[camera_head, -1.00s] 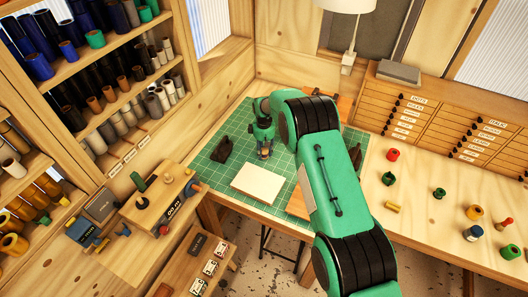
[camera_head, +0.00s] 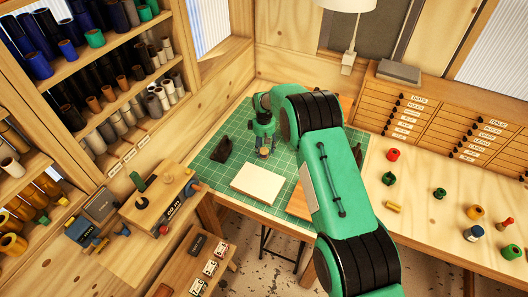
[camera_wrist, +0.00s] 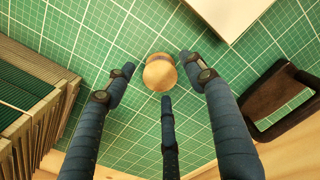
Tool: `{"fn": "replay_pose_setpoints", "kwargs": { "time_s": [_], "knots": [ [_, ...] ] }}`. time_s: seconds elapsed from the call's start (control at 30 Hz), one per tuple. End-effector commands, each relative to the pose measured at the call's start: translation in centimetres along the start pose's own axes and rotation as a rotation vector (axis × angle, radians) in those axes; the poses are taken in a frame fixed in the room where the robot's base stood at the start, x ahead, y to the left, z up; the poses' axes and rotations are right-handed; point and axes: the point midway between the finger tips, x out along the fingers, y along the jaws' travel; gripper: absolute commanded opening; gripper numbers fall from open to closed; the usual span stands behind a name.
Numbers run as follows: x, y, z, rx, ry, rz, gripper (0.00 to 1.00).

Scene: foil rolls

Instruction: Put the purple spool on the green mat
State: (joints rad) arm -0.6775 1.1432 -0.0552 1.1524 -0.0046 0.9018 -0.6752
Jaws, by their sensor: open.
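The green mat (camera_head: 205,178) is a gridded cutting mat on the corner of the bench; it also fills most of the wrist view (camera_wrist: 110,22). A round piece with a tan wooden top (camera_wrist: 160,74) and a thin bluish-purple edge stands on the mat, seen nearly from above, and looks like the purple spool. My gripper (camera_wrist: 158,72) has its three dark fingers spread around this piece, with visible gaps.
A pale flat block (camera_head: 258,184) lies on the mat in front of my gripper. A dark brown holder (camera_head: 222,149) stands to its left. A slatted wooden object (camera_wrist: 25,110) is close on the left in the wrist view. Loose coloured spools (camera_head: 393,155) lie on the right bench.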

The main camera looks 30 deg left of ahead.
Motion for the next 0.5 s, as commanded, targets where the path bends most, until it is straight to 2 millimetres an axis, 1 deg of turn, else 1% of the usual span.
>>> {"fn": "replay_pose_setpoints", "kwargs": {
  "time_s": [0.4, 0.5],
  "knots": [
    [-6.5, 0.1, -0.1, 0.000, 0.002, 0.002, 0.55],
    [-7.8, 0.0, -0.1, 0.000, 0.001, 0.001, 0.55]
  ]
}}
